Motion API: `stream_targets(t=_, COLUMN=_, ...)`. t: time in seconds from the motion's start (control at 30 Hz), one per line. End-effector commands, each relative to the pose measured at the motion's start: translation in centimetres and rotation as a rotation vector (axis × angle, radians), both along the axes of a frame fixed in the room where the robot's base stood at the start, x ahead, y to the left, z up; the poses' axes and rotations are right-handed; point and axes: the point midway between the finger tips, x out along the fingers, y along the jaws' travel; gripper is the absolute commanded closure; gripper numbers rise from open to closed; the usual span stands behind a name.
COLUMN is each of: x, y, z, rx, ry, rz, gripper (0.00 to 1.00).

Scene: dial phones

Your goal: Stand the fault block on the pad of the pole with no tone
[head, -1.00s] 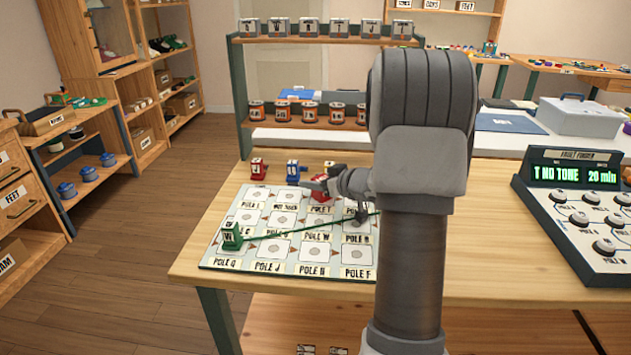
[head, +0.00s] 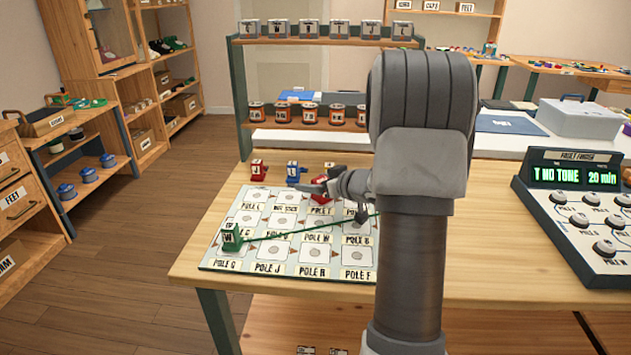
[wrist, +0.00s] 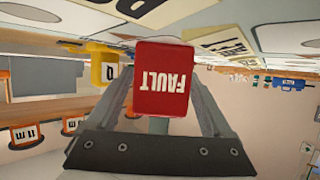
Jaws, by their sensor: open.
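The red fault block (wrist: 162,78) stands between the fingers of my gripper (wrist: 160,110) in the wrist view, its lettering upside down there. My gripper is open around it. In the head view the fault block (head: 320,188) shows as a small red patch beside my gripper (head: 312,186), by the pad above the POLE T label (head: 321,210). My gripper partly hides it, and I cannot tell its exact seat on the pad. The board (head: 205,262) carries rows of labelled pole pads. The fault finder (head: 572,205) at the right reads "T NO TONE 20 min".
A green block (head: 231,237) stands on the board's front left pad, with a green cord running right. A red block (head: 257,170) and a blue block (head: 292,172) stand behind the board. A yellow block (wrist: 103,66) is close beside my gripper.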

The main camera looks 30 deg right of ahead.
Motion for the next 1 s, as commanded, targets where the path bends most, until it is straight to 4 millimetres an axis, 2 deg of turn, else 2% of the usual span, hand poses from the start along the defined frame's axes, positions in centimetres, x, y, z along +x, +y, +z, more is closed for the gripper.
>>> stream_targets(t=0.3, x=-6.4, y=-1.0, z=3.1, rx=0.003, ry=0.0, rz=-0.006, gripper=0.16)
stream_targets(t=0.5, x=-9.6, y=-1.5, z=4.5, rx=0.002, ry=-0.003, rz=-0.005, gripper=0.16)
stream_targets(t=0.7, x=-10.9, y=-1.6, z=4.9, rx=0.002, ry=-0.003, rz=-0.003, gripper=0.16)
stream_targets(t=1.0, x=-11.0, y=-1.6, z=4.9, rx=0.002, ry=-0.004, rz=-0.003, gripper=0.16)
